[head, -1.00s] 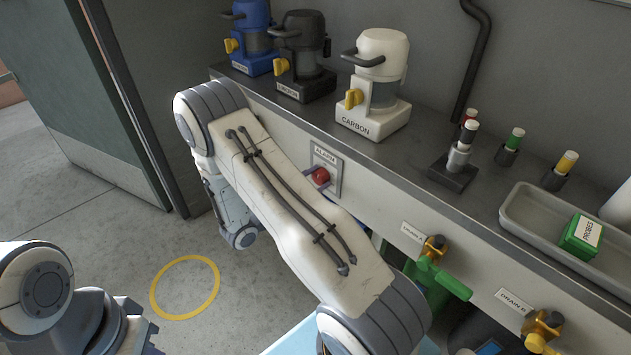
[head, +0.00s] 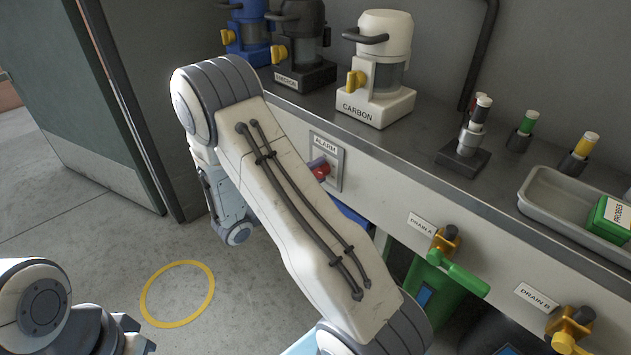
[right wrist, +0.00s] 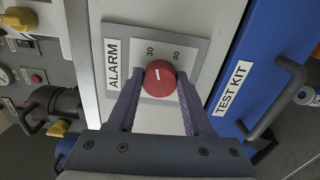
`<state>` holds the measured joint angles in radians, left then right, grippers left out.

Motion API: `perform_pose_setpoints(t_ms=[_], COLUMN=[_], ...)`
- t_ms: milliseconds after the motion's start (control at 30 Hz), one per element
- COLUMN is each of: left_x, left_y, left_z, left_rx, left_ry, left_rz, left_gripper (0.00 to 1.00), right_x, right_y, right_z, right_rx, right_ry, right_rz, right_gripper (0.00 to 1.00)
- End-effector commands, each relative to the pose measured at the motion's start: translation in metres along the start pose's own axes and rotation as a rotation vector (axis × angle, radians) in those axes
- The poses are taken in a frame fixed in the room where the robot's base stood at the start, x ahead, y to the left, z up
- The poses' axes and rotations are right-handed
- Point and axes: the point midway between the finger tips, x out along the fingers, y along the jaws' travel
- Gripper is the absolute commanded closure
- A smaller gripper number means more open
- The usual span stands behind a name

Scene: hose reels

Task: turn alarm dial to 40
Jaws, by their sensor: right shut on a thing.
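The alarm dial is a red round knob (right wrist: 160,80) on a grey plate (right wrist: 196,46) labelled ALARM, with 30 and 40 printed beside it. In the right wrist view a short white mark on the knob points up, nearer the 30 than the 40; its exact reading is hard to tell. My right gripper (right wrist: 159,88) is shut on the knob, one purple finger on each side. In the head view the knob (head: 320,174) shows past my right arm, which hides most of the gripper.
The plate is on the counter's front panel. Drain A valve (head: 446,240) and drain B valve (head: 571,325) stick out to its right. A blue test kit (right wrist: 243,75) is close by in the wrist view. The carbon unit (head: 379,75) stands on the counter above.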

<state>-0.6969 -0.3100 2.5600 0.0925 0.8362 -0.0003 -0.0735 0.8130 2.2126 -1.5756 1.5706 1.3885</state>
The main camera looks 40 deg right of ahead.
Motion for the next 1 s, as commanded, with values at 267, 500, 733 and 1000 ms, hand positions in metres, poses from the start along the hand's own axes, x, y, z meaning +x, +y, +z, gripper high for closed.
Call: perform_pose_setpoints(t_ms=[267, 500, 733, 1000], left_x=[0.044, 0.08, 0.112, 0.134], left_y=[-0.003, -0.006, -0.008, -0.01], left_z=[0.002, 0.004, 0.006, 0.007], left_rx=[0.0, 0.0, 0.0, 0.0], left_ry=[0.0, 0.0, 0.0, 0.0], left_rz=[0.0, 0.0, 0.0, 0.0], left_gripper=[1.0, 1.0, 1.0, 1.0], right_x=[-0.001, -0.001, -0.001, -0.001], right_y=[-0.009, -0.01, -0.01, -0.007], right_z=[-0.001, -0.001, -0.001, -0.001], right_rx=[0.267, 0.489, 0.667, 0.799], right_ry=[0.002, 0.001, 0.001, 0.001], right_rz=[-0.002, -0.003, -0.003, -0.004], right_gripper=[1.0, 1.0, 1.0, 1.0])
